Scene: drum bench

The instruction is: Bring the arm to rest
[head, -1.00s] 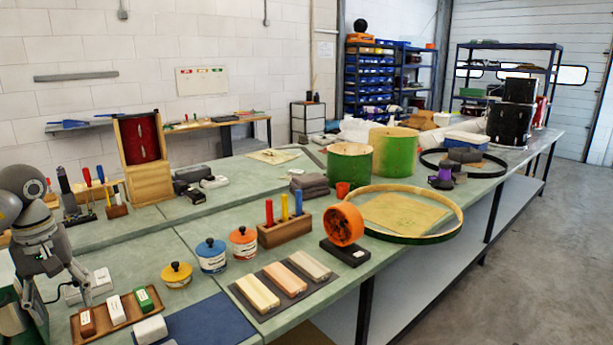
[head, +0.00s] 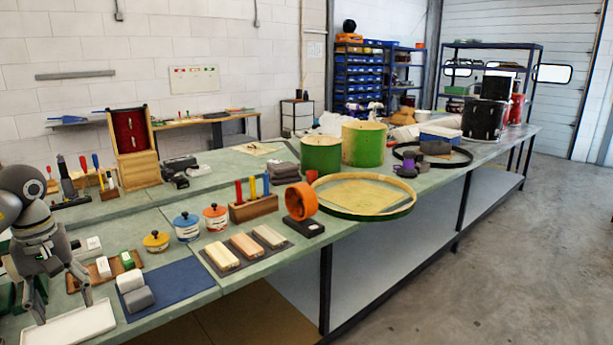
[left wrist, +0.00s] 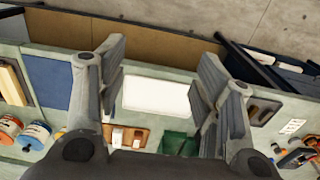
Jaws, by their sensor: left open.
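My left gripper (head: 62,298) is at the lower left in the head view. It is open and empty, pointing down over the bench near a white tray (head: 66,327). In the left wrist view the two fingers of my left gripper (left wrist: 158,85) stand wide apart. The white tray (left wrist: 157,97) shows between them, with nothing held. A wooden tray (head: 120,268) with small blocks lies just behind the gripper. My right gripper is not in the head view.
A blue mat (head: 172,284) with a white and a grey block lies right of the gripper. Lidded pots (head: 187,227), wooden bars (head: 246,246) and a large hoop (head: 362,196) stand farther right on the bench. The floor (head: 480,270) right of the bench is clear.

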